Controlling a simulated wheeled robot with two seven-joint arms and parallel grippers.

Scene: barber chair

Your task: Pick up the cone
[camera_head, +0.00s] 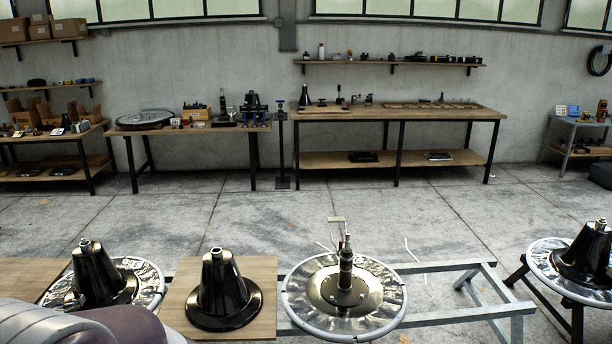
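A glossy black cone (222,286) with a wide flange and a short metal tip stands upright on a wooden board (177,308) in the front, left of the middle. A second black cone (97,277) sits on a shiny round base (148,283) to its left. A third black cone (586,256) sits on another round base (543,262) at the right edge. A round base (391,297) just right of the board carries a bare upright metal post (345,272) and no cone. Neither of my grippers is in view.
A grey metal frame (475,312) runs along the front, under the middle round base. Workbenches with tools stand at the back wall, including a long one (400,113). The concrete floor (250,215) between is mostly open.

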